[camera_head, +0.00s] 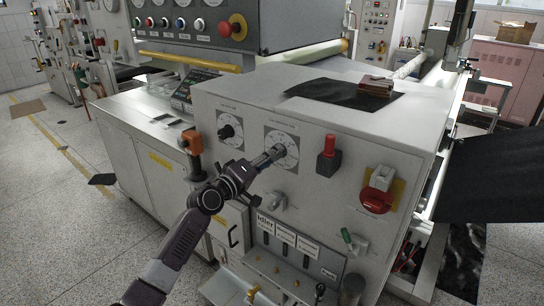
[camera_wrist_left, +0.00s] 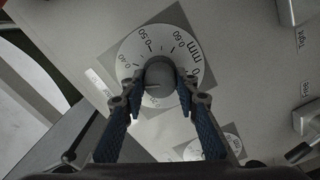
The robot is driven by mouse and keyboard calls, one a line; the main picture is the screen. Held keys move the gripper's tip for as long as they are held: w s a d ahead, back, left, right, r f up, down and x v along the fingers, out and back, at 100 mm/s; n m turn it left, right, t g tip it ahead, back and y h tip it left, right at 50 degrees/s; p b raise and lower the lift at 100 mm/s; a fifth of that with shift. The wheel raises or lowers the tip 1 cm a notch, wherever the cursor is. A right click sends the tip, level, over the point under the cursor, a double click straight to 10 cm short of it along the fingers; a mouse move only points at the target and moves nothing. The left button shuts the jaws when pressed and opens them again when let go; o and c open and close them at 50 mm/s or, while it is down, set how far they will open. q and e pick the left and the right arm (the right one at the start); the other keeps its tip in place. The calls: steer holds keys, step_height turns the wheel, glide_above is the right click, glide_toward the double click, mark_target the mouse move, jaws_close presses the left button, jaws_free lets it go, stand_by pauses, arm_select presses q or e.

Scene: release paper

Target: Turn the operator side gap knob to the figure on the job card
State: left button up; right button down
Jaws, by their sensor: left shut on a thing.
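A large round white dial (camera_head: 285,143) on the grey machine front has a dark knob at its centre. My left gripper (camera_head: 275,153) is at this knob. In the left wrist view the grey knob (camera_wrist_left: 159,76) sits between the two fingertips, which are shut on it. The lower part of the scale is hidden by the fingers. I cannot make out a job card.
An orange-topped handle (camera_head: 193,142) stands left of the dials. A red-topped lever (camera_head: 328,155) and a red switch on a yellow plate (camera_head: 380,182) are to the right. A black sheet (camera_head: 340,95) lies on top.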

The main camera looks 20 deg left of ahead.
arm_select(q)
steer(key=o, duration=1.1)
steer(key=shift+o, duration=0.2)
steer(key=shift+s, duration=0.1)
steer(key=v, duration=1.2)
